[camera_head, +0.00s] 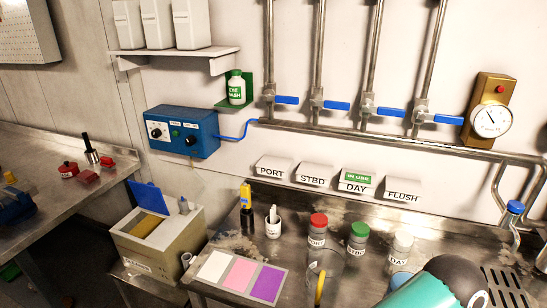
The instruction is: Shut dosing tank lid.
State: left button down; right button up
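The dosing tank appears to be the beige box (186,241) at the lower left, standing beside the steel bench. Its blue lid (150,197) is raised, standing up and tilted back at the left rear of the top. The opening (147,225) shows a yellowish inside. A small grey fitting stands on the tank's top at the right rear. Neither gripper is in view, so I cannot tell their state or what they hold.
The steel bench (352,268) holds a yellow-and-black handheld device (246,196), a white mortar (273,224), labelled jars (358,240), a clear beaker and a colour card (241,275). A teal cylinder and dark rounded shape fill the lower right. Space above the tank is clear.

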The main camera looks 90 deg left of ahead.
aim_at(148, 196)
jog(key=k, duration=0.85)
jog(key=u, duration=0.35)
jog(key=k, duration=1.25)
jog(key=u, duration=1.05)
jog(key=i, duration=0.55)
jog(key=u, duration=0.25)
